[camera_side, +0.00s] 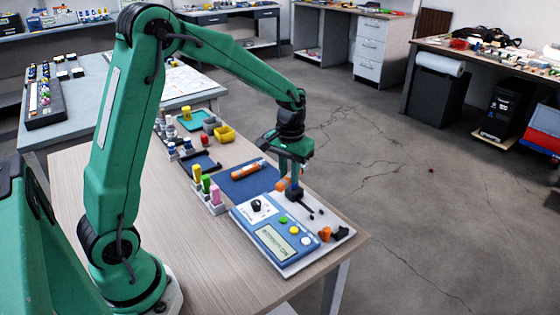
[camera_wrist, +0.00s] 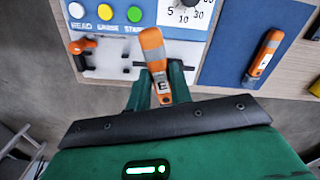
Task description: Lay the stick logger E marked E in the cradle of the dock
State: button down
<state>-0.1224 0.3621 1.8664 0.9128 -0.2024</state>
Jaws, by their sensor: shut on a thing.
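My gripper (camera_wrist: 160,88) is shut on the stick logger E (camera_wrist: 152,48), an orange stick with a grey-white end and a label reading E. In the side view my gripper (camera_side: 290,178) is over the far edge of the dock (camera_side: 268,243), with a bit of the orange stick (camera_side: 281,185) showing at the fingers. The dock is a blue and white panel with a screen, a dial and coloured buttons; its buttons also show in the wrist view. Dark parts near the held stick could be the cradle, but I cannot tell whether the stick touches them.
A second orange stick (camera_side: 248,168) lies on a blue mat (camera_side: 236,188) beside the dock; it also shows in the wrist view (camera_wrist: 264,56). A rack of coloured vials (camera_side: 209,196) stands left of the mat. Yellow and grey bins (camera_side: 225,134) stand farther back.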

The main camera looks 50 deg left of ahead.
jog(key=w+d+n, duration=0.2)
jog(key=d+n, duration=0.1)
jog(key=n, duration=1.1)
send_near(325, 223)
jog(key=shift+d, duration=0.1)
jog(key=shift+f, duration=0.15)
jog(key=shift+f, duration=1.85)
jog(key=shift+f, duration=1.1)
dwell(1.0)
jog(key=c, duration=0.9)
grip_release()
jog(key=shift+c, duration=0.2)
